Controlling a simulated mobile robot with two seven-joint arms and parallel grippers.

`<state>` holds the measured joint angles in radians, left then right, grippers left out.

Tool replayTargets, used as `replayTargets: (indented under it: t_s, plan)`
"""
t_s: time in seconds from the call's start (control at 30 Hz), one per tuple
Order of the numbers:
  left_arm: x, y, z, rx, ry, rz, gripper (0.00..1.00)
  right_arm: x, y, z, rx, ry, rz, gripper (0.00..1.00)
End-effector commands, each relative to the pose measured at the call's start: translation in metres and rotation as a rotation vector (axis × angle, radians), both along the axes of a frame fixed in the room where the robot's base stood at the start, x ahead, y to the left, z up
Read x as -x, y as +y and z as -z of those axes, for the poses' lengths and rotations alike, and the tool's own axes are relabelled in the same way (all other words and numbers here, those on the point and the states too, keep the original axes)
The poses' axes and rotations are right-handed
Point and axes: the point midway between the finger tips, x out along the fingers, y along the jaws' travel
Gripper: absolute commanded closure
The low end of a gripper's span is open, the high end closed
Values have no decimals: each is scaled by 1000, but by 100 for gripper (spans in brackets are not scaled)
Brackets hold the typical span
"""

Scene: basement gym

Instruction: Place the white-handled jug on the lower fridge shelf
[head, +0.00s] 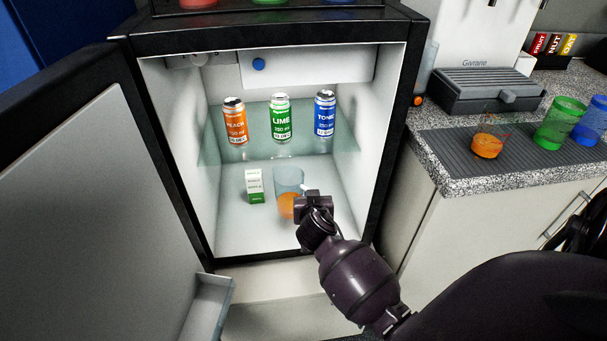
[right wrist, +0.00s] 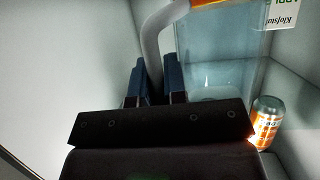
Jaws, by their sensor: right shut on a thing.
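The jug (head: 289,180) is clear bluish with orange liquid in its lower part. It is inside the open fridge, in the lower compartment below the glass shelf, and looks upright. My right gripper (head: 312,199) reaches in from the front, at the jug's right side. In the right wrist view, the white handle (right wrist: 154,45) runs between the fingers of my right gripper (right wrist: 155,82), which is shut on it, and the jug body (right wrist: 215,60) is beside it. The lower fridge shelf (head: 236,236) is white. I cannot tell whether the jug's base touches it. My left gripper is out of view.
A white-green carton (head: 254,186) stands just left of the jug. Peach (head: 235,122), lime (head: 280,118) and tonic (head: 325,114) cans stand on the glass shelf (head: 262,149) above. The fridge door (head: 75,190) is open leftward. A counter (head: 500,182) with cups is at right.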

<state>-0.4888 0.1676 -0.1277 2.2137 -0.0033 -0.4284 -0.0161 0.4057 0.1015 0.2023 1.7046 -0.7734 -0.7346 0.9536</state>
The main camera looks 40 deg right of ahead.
Motion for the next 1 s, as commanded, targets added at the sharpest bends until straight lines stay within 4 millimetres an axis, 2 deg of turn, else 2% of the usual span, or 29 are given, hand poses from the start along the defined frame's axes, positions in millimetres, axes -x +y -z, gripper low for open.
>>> replayTargets:
  t_s: [0.1, 0.5, 0.77, 0.87, 1.0]
  plan:
    - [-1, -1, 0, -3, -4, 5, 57, -21, -16, 1, 4, 1, -2, 100]
    - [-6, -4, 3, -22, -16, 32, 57, -83, -64, 3, 3, 3, -1, 100]
    - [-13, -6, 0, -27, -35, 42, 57, -98, -75, 2, 0, 1, 0, 100]
    - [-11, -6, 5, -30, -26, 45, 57, -97, -75, 9, 0, 4, -1, 100]
    - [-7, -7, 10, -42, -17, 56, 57, -96, -75, 29, 0, 9, -1, 100]
